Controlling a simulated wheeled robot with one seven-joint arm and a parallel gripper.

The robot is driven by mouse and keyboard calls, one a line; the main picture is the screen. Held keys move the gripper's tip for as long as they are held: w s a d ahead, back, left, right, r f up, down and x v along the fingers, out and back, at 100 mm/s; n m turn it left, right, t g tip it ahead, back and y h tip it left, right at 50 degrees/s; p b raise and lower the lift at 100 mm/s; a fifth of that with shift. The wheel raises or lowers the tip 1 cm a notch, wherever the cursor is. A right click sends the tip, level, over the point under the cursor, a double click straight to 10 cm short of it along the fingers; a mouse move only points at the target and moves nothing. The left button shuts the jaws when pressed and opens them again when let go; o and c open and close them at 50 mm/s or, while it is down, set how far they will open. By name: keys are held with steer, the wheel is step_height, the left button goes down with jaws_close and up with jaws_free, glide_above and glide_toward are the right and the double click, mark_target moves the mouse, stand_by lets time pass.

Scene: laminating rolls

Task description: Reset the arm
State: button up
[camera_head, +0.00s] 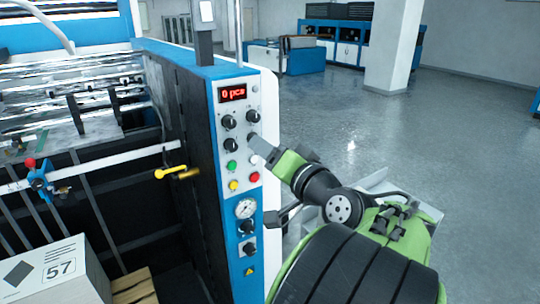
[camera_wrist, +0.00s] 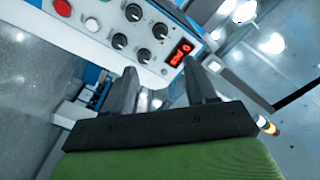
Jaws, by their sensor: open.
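My gripper shows in the wrist view (camera_wrist: 160,85) with its two dark fingers apart and nothing between them. In the head view my gripper (camera_head: 262,150) is in front of the control panel (camera_head: 241,108), close to its right-hand knobs. I cannot tell whether a finger touches the panel. The panel is white with a blue frame and also shows tilted in the wrist view (camera_wrist: 95,38). It carries a red-lit display (camera_head: 233,93), black knobs, coloured buttons and a gauge (camera_head: 245,208). My green and black arm reaches up from the lower right.
The laminating machine (camera_head: 90,85) with its rollers fills the left. A yellow lever (camera_head: 172,173) sticks out beside the panel's dark side. A box marked 57 (camera_head: 60,275) stands at the lower left. Open floor (camera_head: 400,130) lies to the right, with a pillar (camera_head: 394,45) behind.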

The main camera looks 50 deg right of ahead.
stand_by(0.3)
steer(key=w+a+f+n+g+y, duration=0.25)
steer(key=a+f+n, duration=0.2)
steer(key=a, duration=0.45)
steer(key=w+a+f+n+g+y, duration=0.1)
steer(key=a+f+n+g+y, duration=0.3)
steer(key=a, duration=0.5)
steer(key=s+a+f+n+g, duration=0.2)
steer(key=s+a+f, duration=0.2)
steer(key=s, duration=0.3)
steer(key=s+a+f+n+g+h, duration=0.1)
steer(key=s+a+f+g, duration=0.2)
steer(key=s, duration=0.3)
steer(key=shift+s+a+f+n, duration=0.35)
steer(key=shift+s+f, duration=0.05)
steer(key=shift+f, duration=0.3)
steer(key=shift+h, duration=0.25)
